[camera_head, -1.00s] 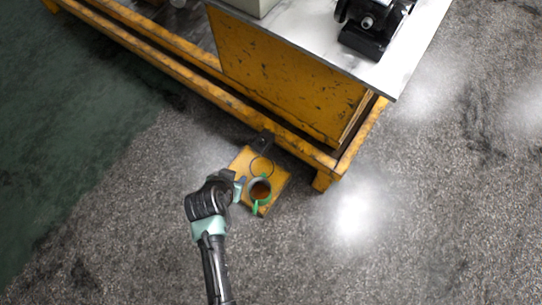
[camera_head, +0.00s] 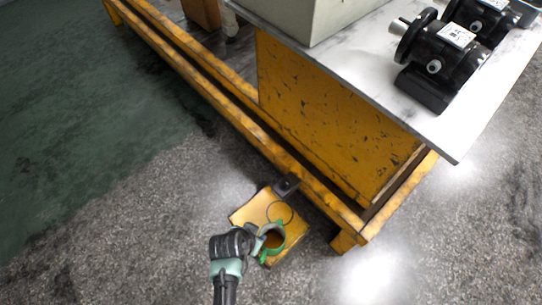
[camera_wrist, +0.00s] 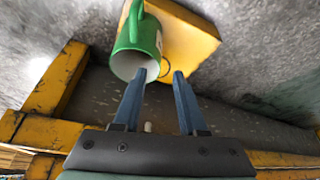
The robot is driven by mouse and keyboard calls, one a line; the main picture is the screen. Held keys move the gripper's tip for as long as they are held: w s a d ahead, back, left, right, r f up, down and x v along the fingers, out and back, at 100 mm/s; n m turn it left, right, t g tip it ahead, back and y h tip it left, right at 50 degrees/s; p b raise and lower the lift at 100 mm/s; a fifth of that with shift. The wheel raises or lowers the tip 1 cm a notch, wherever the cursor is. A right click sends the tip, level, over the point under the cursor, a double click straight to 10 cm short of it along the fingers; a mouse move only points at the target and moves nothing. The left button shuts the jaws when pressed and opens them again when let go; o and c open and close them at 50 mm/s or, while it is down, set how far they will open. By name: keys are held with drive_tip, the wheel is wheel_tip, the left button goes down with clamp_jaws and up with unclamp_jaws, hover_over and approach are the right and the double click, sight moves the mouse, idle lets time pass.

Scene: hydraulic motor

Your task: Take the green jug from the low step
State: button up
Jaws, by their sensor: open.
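The green jug (camera_head: 267,252) stands on the low yellow step (camera_head: 250,209), its open mouth facing up in the head view. In the wrist view the jug (camera_wrist: 143,36) is left of centre, with its handle at the top and its pale inside showing. My gripper (camera_wrist: 159,74) is open, with two blue fingers apart and nothing held between them. The left fingertip overlaps the jug's rim in the picture; I cannot tell whether they touch. In the head view my gripper (camera_head: 259,236) is at the jug's left side and partly hides it.
A thin dark ring (camera_head: 291,208) marks the step's top. A yellow frame rail (camera_head: 283,160) runs close behind the step. Above it a table (camera_head: 443,128) overhangs, carrying black motors (camera_head: 441,62). The grey floor left and right of the step is clear.

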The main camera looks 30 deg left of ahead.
drive_tip(key=b+x, duration=0.3)
drive_tip(key=x, duration=0.1)
drive_tip(key=shift+w+d+f+b, duration=0.1)
drive_tip(key=shift+d+f+b, duration=0.05)
drive_tip(key=shift+f+b, duration=0.2)
drive_tip(key=shift+r, duration=0.1)
clamp_jaws()
idle(1.0)
